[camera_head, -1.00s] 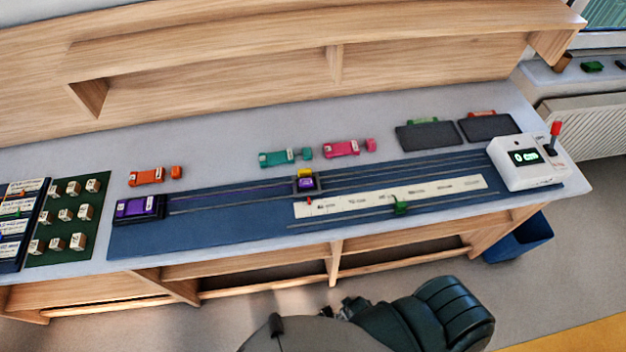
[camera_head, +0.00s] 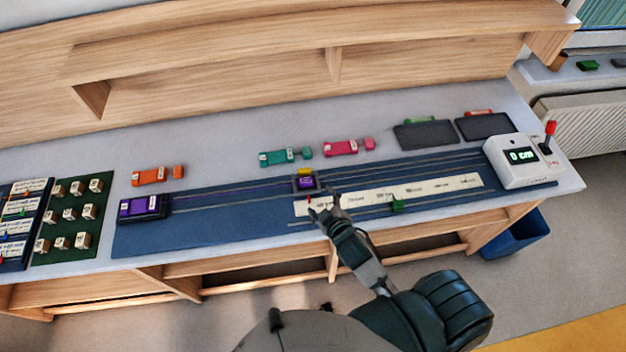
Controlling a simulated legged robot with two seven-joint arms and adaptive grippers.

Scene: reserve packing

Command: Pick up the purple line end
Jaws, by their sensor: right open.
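A purple block (camera_head: 139,206) sits in a dark holder at the left end of the blue mat (camera_head: 200,233). A thin purple line runs right from it along the rails to a small purple piece (camera_head: 306,183) with a yellow top (camera_head: 305,171), in a dark carriage at the middle of the mat. My right gripper (camera_head: 322,203) is open and empty. In the picture it lies just below and right of the small purple piece, over the left end of the white strip (camera_head: 430,192). I cannot tell its height above the mat. My left gripper is not in view.
Orange (camera_head: 150,176), teal (camera_head: 277,157) and pink (camera_head: 341,147) blocks lie behind the mat. A white box reading "0 cm" (camera_head: 512,163) stands at the right end. A green slider (camera_head: 398,206) is right of my gripper. A green board (camera_head: 70,232) holds several small blocks.

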